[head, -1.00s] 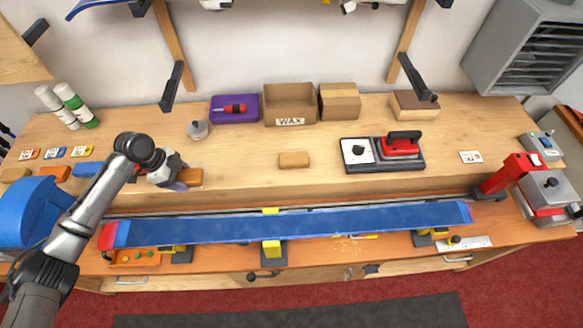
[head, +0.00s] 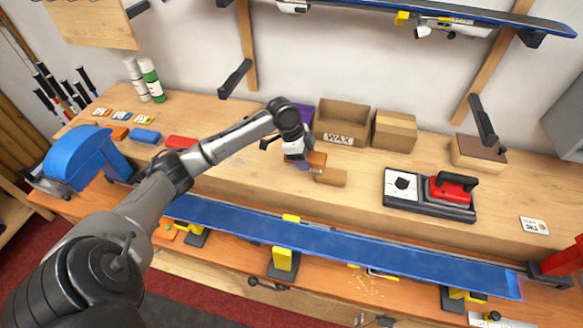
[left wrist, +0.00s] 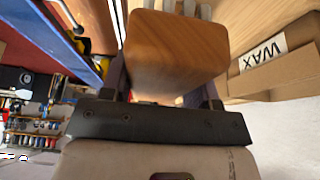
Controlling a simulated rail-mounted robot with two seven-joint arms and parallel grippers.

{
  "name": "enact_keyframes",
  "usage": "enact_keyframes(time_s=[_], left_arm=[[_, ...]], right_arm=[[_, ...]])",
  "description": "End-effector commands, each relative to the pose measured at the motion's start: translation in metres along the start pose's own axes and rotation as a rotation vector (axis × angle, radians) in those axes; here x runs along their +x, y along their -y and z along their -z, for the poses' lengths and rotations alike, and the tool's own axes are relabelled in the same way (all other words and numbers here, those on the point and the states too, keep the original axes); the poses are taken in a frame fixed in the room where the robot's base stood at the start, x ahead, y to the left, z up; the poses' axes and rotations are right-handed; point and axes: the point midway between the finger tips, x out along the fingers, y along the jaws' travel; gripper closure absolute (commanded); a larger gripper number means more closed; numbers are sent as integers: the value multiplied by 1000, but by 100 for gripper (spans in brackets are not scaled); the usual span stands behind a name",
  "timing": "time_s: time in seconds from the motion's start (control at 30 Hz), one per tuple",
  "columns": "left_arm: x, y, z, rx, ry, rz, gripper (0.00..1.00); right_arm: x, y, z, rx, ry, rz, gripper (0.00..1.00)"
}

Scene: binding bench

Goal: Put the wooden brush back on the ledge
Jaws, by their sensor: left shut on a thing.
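The wooden brush (head: 317,159) shows in the head view as an orange-brown block at my left gripper (head: 303,163). In the left wrist view the smooth wooden back of the brush (left wrist: 178,50) fills the space between the fingers of my left gripper (left wrist: 165,88), which is shut on it. Pale strands show past its far end. The brush is over the raised wooden ledge (head: 245,172) at the back of the bench; I cannot tell whether it touches the surface. My right gripper is not in view.
A tan block (head: 330,178) lies close beside the brush. A red-handled iron (head: 450,190) sits to the right. A long blue ski (head: 340,243) lies in front.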

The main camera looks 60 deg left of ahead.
Motion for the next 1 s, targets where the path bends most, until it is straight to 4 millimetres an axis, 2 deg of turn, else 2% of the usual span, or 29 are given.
enact_keyframes(time_s=[0.03, 0.2, 0.4, 0.6, 0.77, 1.0], left_arm=[[1, 5, -13, -7, 4, -1, 67], [8, 19, -51, -6, 3, -1, 67], [14, 32, -84, -3, 1, 0, 67], [17, 38, -100, 0, 0, 1, 67], [20, 39, -103, 1, -1, 0, 67], [45, 38, -113, -2, -1, -2, 67]], right_arm=[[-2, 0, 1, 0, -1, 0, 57], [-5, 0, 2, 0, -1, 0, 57], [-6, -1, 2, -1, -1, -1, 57], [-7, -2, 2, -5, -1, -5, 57], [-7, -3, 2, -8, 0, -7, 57], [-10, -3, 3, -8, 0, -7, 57]])
